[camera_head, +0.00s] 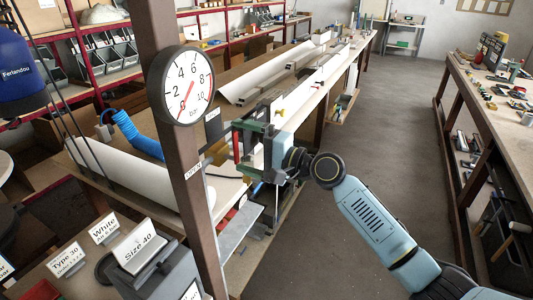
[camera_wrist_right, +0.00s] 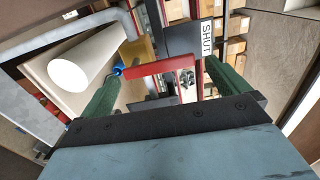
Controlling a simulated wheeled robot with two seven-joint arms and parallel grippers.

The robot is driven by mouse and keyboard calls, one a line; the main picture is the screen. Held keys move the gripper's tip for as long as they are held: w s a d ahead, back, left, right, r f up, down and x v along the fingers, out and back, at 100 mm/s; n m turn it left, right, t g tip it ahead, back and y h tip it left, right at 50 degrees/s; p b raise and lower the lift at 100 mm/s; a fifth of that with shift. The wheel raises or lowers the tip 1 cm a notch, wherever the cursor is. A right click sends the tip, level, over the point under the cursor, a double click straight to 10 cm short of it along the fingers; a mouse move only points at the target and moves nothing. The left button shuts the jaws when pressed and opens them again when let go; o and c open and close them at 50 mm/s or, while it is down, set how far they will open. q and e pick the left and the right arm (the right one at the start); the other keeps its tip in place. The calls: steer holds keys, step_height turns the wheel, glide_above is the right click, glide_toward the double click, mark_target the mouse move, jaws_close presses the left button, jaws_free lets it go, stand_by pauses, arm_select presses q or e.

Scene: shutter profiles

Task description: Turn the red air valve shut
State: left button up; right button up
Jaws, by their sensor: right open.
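The red air valve handle (camera_wrist_right: 160,67) lies between the two green fingers of my right gripper (camera_wrist_right: 161,73) in the right wrist view. The fingers stand apart on either side of it, and I see no clear grip on it. In the head view the right gripper (camera_head: 250,146) is at the brown post, beside the red handle (camera_head: 236,146), which is partly hidden by the fingers. A SHUT label (camera_wrist_right: 206,38) is near the handle's right end in the wrist view. An OPEN label (camera_head: 194,171) is on the post. My left gripper is not in view.
A blue coiled hose (camera_head: 135,135) hangs behind. A long workbench (camera_head: 320,75) carries white profiles. The aisle floor (camera_head: 390,120) is clear; another bench (camera_head: 500,100) stands at right.

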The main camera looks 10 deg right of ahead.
steer(key=b+v, duration=0.3)
steer(key=v, duration=0.9)
steer(key=shift+s+d, duration=0.25)
